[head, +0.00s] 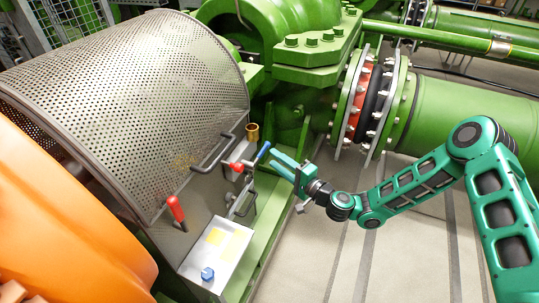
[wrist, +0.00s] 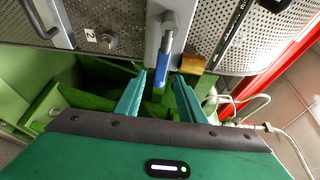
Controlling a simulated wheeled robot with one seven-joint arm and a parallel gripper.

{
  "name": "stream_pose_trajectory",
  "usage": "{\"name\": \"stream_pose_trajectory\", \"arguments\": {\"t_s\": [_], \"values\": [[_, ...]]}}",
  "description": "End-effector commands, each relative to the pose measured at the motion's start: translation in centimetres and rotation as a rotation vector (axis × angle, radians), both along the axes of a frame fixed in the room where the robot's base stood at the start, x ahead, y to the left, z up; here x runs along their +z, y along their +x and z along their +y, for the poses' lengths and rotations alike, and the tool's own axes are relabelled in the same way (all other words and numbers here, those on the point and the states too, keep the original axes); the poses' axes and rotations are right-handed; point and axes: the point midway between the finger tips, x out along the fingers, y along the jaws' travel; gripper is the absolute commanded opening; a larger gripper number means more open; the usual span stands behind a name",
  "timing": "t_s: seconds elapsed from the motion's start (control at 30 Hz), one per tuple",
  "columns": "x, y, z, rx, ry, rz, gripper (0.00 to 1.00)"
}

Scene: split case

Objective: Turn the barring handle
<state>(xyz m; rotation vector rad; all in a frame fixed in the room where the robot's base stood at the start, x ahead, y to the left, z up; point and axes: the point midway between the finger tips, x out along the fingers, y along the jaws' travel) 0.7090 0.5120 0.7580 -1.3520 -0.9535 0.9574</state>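The barring handle is a lever with a blue grip (head: 263,151) on the side of the perforated guard, pointing up and right in the head view. In the wrist view its blue grip (wrist: 163,62) points down towards me, and its end shows between the two fingertips. My gripper (head: 276,161) is just right of the grip in the head view. In the wrist view the teal fingers of my gripper (wrist: 160,80) are apart, one on each side of the grip's end. No contact is visible, and I cannot tell how deep the grip sits between them.
The perforated metal guard (head: 130,90) stands left, with a red-handled lever (head: 176,209) and a black bar handle (head: 212,153). A brass fitting (head: 252,132) is close behind the blue grip. A green flanged pipe (head: 460,110) lies behind my arm. The floor at lower right is clear.

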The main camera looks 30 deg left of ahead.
Motion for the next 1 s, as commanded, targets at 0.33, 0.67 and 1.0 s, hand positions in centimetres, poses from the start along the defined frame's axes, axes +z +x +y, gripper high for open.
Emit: {"name": "stream_pose_trajectory", "arguments": {"t_s": [0.33,0.67,1.0], "values": [[0.0,-1.2,-3.4,0.0,0.0,0.001,0.36],[0.0,-1.2,-3.5,0.001,0.0,0.0,0.36],[0.8,-1.2,-4.0,0.04,-0.037,-0.046,0.36]]}}
